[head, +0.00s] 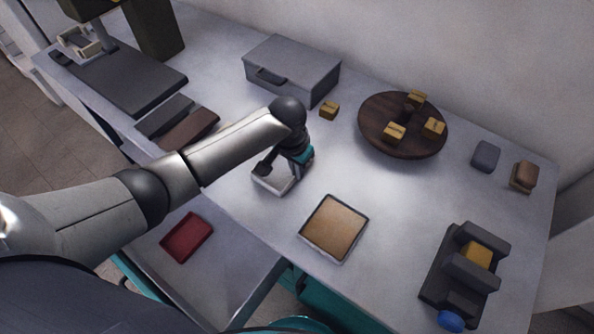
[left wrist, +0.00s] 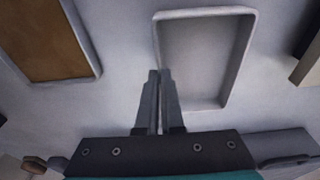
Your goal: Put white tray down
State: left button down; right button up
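The white tray (head: 268,186) is a shallow rectangular tray with a raised rim, at the middle of the table in the head view. It is empty in the left wrist view (left wrist: 205,60). My left gripper (head: 287,172) points down at its edge. In the left wrist view its two fingers (left wrist: 159,85) are close together with the tray's side wall between them. The tray looks level and at or very near the tabletop; I cannot tell whether it touches. My right gripper is in neither view.
A tray with a tan inside (head: 333,228) lies close by at the lower right. A grey case (head: 292,69) and a round dark stand (head: 375,126) with small yellow blocks are behind. A dark holder (head: 447,275) stands at the right. A red tray (head: 187,237) lies on a lower surface.

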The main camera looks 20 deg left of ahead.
pick_arm(q)
jog(key=shift+f, duration=0.2)
jog(key=c, duration=1.5)
grip_release()
jog(key=o, duration=0.4)
jog(key=shift+o, duration=0.2)
notch_tip(320, 180, up, 12)
jog(key=s+p, duration=0.1)
jog(key=p, duration=0.2)
jog(key=shift+s+a, duration=0.3)
jog(key=shift+r, duration=0.1)
